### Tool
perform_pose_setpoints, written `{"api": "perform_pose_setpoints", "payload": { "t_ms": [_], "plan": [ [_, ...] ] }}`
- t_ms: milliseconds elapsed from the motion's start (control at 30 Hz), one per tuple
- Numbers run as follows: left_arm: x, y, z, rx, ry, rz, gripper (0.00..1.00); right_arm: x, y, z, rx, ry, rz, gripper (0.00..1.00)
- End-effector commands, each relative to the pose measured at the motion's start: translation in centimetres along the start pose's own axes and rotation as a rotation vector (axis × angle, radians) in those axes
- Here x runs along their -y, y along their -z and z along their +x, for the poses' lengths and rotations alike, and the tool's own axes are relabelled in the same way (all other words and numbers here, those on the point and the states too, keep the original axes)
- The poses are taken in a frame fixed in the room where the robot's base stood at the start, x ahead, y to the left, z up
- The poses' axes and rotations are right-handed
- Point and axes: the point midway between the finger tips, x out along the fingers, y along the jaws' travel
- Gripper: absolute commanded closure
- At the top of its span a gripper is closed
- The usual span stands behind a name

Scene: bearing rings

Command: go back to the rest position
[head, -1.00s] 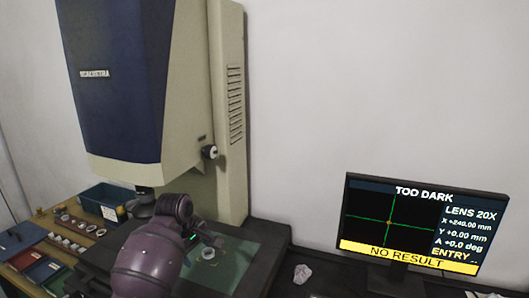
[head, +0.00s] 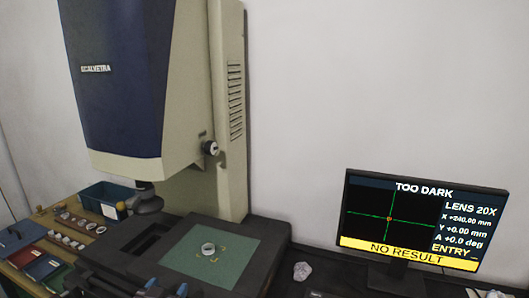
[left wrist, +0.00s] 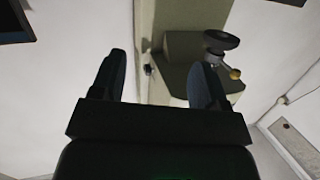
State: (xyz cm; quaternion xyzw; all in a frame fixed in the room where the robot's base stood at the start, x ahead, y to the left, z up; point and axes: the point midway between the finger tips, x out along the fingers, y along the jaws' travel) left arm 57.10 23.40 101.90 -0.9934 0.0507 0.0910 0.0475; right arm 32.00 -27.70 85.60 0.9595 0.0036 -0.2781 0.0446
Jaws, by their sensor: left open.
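My left gripper (head: 166,287) shows only at the bottom edge of the head view, in front of the machine's stage. In the left wrist view its two dark fingers (left wrist: 160,82) stand wide apart with nothing between them. A pale metal ring (head: 208,249) lies on the green glass plate (head: 183,262) of the stage, apart from the gripper. My right gripper is in neither view.
The tall measuring machine (head: 120,90) stands behind the stage. A monitor (head: 410,220) at right reads "TOO DARK" and "NO RESULT". A blue bin (head: 97,195), several rings and coloured trays (head: 42,268) are at left.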

Motion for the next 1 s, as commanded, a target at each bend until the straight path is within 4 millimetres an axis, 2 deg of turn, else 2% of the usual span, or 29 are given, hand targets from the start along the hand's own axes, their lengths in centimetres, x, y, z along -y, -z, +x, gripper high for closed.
{"api": "perform_pose_setpoints", "payload": {
  "t_ms": [33, 233, 400, 533, 633, 733, 1000],
  "plan": [
    [0.1, -1.9, -1.8, 0.007, 0.006, 0.011, 0.32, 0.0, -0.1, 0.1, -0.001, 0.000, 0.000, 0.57],
    [0.2, -8.5, -8.2, 0.078, 0.029, 0.017, 0.32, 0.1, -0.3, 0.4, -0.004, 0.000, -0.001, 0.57],
    [0.1, -14.7, -14.2, 0.206, 0.045, -0.002, 0.32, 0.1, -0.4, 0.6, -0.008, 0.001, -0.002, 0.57],
    [0.0, -18.7, -18.0, 0.298, 0.057, -0.016, 0.32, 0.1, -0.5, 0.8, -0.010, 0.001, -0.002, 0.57],
    [0.1, -20.5, -20.1, 0.344, 0.065, -0.023, 0.32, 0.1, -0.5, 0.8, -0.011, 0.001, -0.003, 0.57],
    [0.1, -21.4, -21.1, 0.367, 0.070, -0.027, 0.32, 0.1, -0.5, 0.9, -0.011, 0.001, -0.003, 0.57],
    [0.1, -21.7, -21.4, 0.374, 0.071, -0.028, 0.32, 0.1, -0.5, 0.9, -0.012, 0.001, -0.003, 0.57]
  ]
}}
